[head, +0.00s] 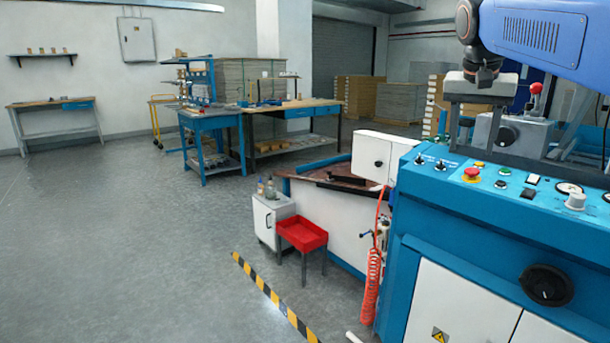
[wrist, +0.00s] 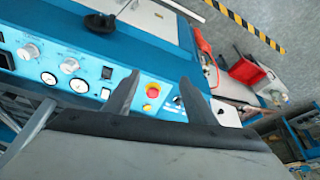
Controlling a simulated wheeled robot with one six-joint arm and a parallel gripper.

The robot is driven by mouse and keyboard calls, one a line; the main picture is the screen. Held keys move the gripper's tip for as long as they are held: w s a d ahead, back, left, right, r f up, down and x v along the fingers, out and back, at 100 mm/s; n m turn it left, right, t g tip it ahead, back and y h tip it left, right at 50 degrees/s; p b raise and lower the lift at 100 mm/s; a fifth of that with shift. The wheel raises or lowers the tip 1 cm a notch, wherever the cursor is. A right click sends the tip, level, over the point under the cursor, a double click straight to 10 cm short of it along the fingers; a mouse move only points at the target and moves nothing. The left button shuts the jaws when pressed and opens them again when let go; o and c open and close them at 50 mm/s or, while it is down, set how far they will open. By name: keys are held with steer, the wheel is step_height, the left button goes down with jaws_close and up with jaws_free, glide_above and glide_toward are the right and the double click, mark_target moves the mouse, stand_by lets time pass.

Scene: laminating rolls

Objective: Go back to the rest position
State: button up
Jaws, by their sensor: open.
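My gripper (head: 477,118) hangs over the blue machine (head: 470,260) at the right of the head view, fingers pointing down. In the wrist view its two grey fingers (wrist: 160,98) stand apart with nothing between them. Behind the fingertips I see the machine's control panel (wrist: 100,75), with a red emergency button (wrist: 152,92) showing in the gap. The button also shows in the head view (head: 471,174), below the gripper. I cannot tell the exact height of the fingertips above the panel.
A grey block with a red-knobbed lever (head: 535,88) stands right of the gripper. A red tray (head: 302,235) and a small white cabinet (head: 270,218) stand left of the machine. Striped floor tape (head: 270,292) runs beside it. Workbenches (head: 210,124) stand farther back; open floor lies left.

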steer(key=s+a+f+n+y, duration=0.1)
steer(key=s+a+f+n, duration=0.2)
steer(key=s+f, duration=1)
steer(key=s+a+f+n+t+y, duration=0.1)
steer(key=s+a+f+n, duration=0.3)
steer(key=s+f, duration=1)
step_height(320, 180, down, 6)
steer(key=shift+a+r+y, duration=0.1)
steer(key=shift+a+y, duration=0.2)
steer(key=shift+a, duration=0.7)
